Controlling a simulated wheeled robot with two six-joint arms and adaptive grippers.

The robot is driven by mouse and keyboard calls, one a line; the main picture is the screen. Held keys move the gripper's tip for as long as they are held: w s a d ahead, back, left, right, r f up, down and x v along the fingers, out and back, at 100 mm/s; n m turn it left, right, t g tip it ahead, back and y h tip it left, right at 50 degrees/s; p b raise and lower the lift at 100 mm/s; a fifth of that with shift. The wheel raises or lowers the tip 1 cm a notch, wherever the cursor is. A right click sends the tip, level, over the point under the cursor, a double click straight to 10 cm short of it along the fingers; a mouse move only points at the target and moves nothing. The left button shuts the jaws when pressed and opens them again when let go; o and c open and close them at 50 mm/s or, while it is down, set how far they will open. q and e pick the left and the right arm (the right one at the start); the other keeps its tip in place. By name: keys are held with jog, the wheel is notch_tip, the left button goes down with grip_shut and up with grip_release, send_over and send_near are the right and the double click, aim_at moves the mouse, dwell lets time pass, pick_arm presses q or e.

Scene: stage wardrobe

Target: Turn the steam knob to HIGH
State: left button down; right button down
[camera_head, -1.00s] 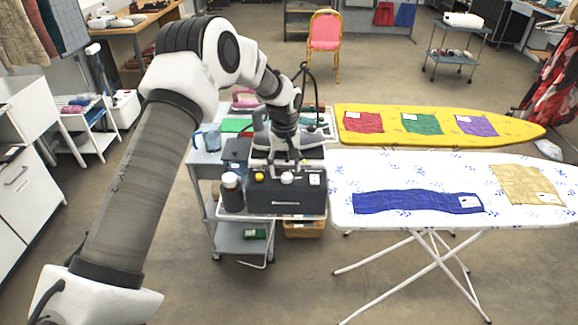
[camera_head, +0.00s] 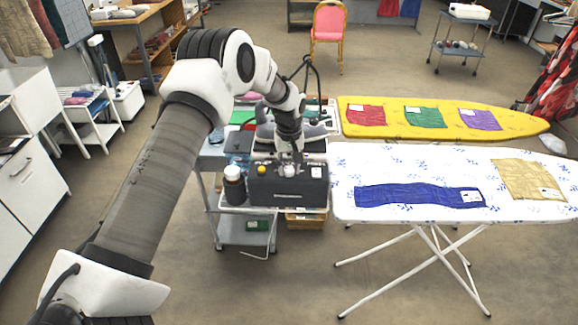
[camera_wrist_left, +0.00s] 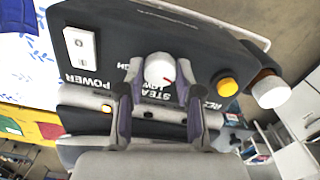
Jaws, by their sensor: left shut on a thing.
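The steam knob (camera_wrist_left: 160,69) is a round white knob with a red mark that points to the lower right in the left wrist view. It sits on the dark control box (camera_head: 290,190), beside upside-down STEAM and LOW lettering. Another label left of the knob is partly hidden by a finger. My left gripper (camera_wrist_left: 159,74) is shut on the knob, with one finger on each side of it. In the head view the left gripper (camera_head: 289,161) comes down on the box top from above. My right gripper is not in view.
A yellow button (camera_wrist_left: 228,84) and a white POWER switch (camera_wrist_left: 81,47) flank the knob. A dark bottle with a white cap (camera_head: 233,184) stands left of the box. The white ironing board (camera_head: 400,170) lies to the right, with a yellow board (camera_head: 500,132) behind it.

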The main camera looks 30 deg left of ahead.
pick_arm(q)
jog(key=shift+m, duration=0.3)
jog(key=m, duration=0.2)
jog(key=shift+m+b, duration=0.4)
jog(key=m, duration=0.3)
jog(key=shift+m+b, duration=0.3)
jog(key=shift+b, duration=0.05)
jog(key=m, duration=0.3)
jog(key=shift+w+m+b, duration=0.1)
jog(key=shift+m+b, duration=0.2)
jog(key=m, duration=0.3)
jog(key=shift+m, duration=0.3)
jog(key=m+b, duration=0.1)
jog(key=m, duration=0.6)
jog(key=shift+r, duration=0.1)
jog(key=m, duration=0.6)
jog(key=shift+r+m+b, duration=0.1)
jog(key=shift+m+b, duration=0.2)
jog(key=shift+b, duration=0.05)
jog(key=shift+w, duration=0.1)
